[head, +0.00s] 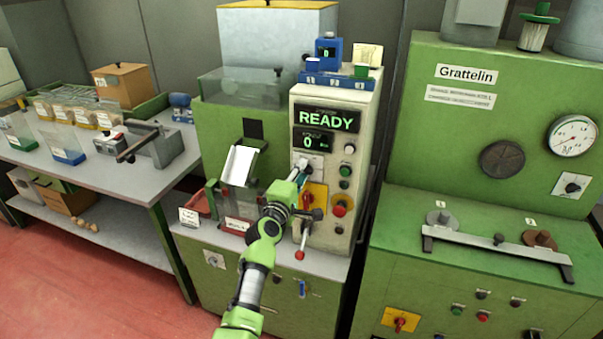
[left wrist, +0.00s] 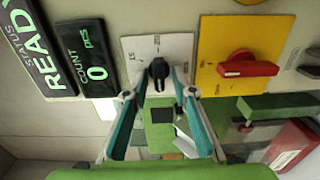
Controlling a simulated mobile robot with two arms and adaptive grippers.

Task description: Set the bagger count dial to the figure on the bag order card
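The count dial is a black knob on a white scale plate on the bagger's panel; in the left wrist view the knob (left wrist: 158,73) sits between my fingertips. The plate (head: 308,160) is partly hidden by my gripper in the head view. My left gripper (head: 303,172) is at the dial, its teal fingers flanking the knob with a slight gap showing; it also shows in the left wrist view (left wrist: 160,82). The display (head: 313,142) reads count 0 under READY. A cream card (head: 368,55) stands on top of the bagger; its writing is too small to read. My right gripper is out of view.
A red switch on a yellow plate (left wrist: 248,67) is close right of the dial. Below are a red-knobbed lever (head: 300,254) and a small white card (head: 189,217). A green machine (head: 480,150) stands right, a workbench (head: 120,165) left.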

